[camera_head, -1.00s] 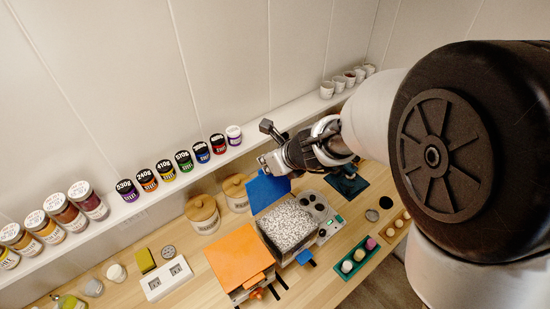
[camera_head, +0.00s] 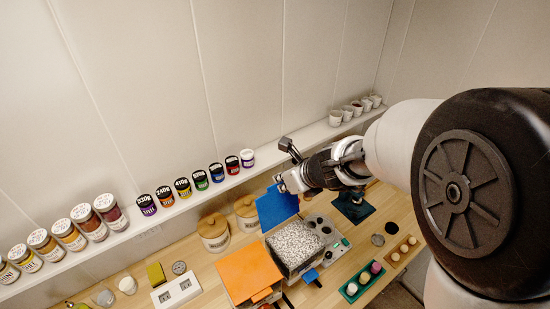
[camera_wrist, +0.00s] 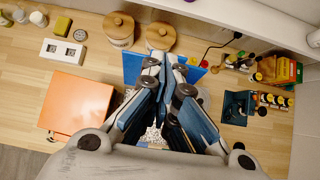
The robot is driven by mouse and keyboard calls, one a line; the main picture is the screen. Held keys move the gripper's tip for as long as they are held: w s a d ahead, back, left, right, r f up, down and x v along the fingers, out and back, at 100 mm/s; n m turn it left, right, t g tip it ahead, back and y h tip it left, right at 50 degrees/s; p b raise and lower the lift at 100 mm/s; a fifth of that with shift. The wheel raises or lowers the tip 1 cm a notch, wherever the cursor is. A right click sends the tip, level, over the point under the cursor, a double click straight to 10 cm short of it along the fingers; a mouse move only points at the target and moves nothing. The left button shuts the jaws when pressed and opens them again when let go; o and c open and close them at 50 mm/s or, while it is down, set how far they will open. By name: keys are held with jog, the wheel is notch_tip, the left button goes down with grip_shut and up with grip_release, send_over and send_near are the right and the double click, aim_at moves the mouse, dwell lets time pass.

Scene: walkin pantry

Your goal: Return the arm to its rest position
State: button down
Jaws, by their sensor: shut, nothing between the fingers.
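My gripper (camera_head: 279,183) is in front of the wall shelf, above the blue panel (camera_head: 276,207) at the back of the counter. In the wrist view my gripper (camera_wrist: 163,62) has its two fingers together at the tips, with nothing between them. The wrist view looks down on the counter. Behind the fingers, the blue panel (camera_wrist: 133,68) is partly hidden. My arm reaches in from the right of the head view.
The shelf (camera_head: 175,209) holds several labelled jars and small cups (camera_head: 355,110). On the counter are two lidded canisters (camera_head: 213,232), an orange panel (camera_head: 250,273), a speckled block (camera_head: 294,243) and a green egg tray (camera_head: 362,283). Bare wood lies at the left.

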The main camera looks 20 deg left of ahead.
jog(key=w+a+r, duration=0.3)
jog(key=r, duration=0.2)
jog(key=s+d+f+n+h+b, duration=0.1)
jog(key=s+d+f+n+b, duration=0.4)
jog(key=d+b, duration=0.3)
jog(key=s+d+f+n+h+b, duration=0.1)
jog(key=s+d+f+n+b, duration=0.3)
jog(key=d+n+b, duration=0.4)
jog(key=s+d+f+n+h+b, duration=0.4)
jog(key=s+d+f+n+b, duration=0.7)
jog(key=s+d+f+b, duration=0.5)
jog(key=shift+s+d+f+n+h, duration=0.3)
jog(key=shift+s+d+f, duration=0.2)
jog(key=shift+d, duration=0.25)
jog(key=shift+a, duration=0.1)
